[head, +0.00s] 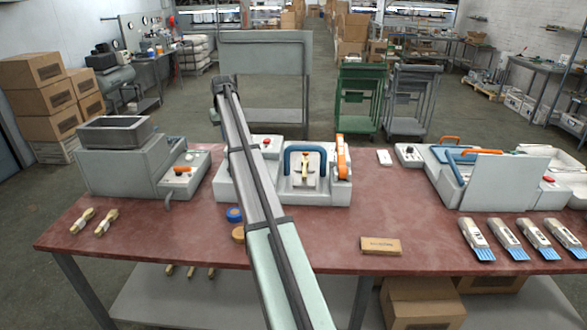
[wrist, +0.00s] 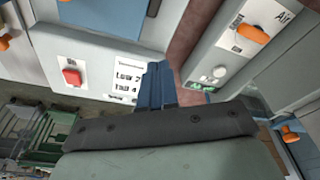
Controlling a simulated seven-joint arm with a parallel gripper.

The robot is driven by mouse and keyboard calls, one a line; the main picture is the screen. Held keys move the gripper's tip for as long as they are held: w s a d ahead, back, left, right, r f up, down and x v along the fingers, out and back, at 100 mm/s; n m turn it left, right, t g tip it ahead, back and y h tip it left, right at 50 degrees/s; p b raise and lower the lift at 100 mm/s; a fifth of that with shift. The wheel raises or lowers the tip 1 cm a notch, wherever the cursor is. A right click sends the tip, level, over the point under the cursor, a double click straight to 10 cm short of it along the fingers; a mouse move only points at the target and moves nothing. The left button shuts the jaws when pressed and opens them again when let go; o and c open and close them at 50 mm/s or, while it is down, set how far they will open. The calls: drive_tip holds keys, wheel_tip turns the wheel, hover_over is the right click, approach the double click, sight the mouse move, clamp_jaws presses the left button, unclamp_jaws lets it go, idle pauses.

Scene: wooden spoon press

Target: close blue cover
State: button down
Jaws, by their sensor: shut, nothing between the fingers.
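The head view shows a blue flat panel (head: 451,154) with orange handles on the machine at the right of the table. It may be the blue cover; I cannot tell how far it is open, as a grey upright plate (head: 500,181) hides part of it. A blue arch-shaped bar (head: 288,160) stands on the centre machine. In the wrist view a blue panel (wrist: 112,14) shows at the top edge, cut off by the frame. My gripper (wrist: 155,80) is shut and empty in the wrist view, with the blue panel beyond its fingertips. I cannot make out my gripper in the head view.
The wrist view shows a red button (wrist: 72,77) and an orange switch (wrist: 252,33) on machine panels. In the head view my arm crosses the centre machine (head: 322,196). A brown block (head: 381,246) and several blue-bristled brushes (head: 508,239) lie toward the table's front (head: 330,255).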

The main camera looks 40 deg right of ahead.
wheel_tip(320, 180, up, 4)
drive_tip(key=shift+f, duration=0.1)
idle(0.4)
drive_tip(key=shift+a, duration=0.1)
idle(1.4)
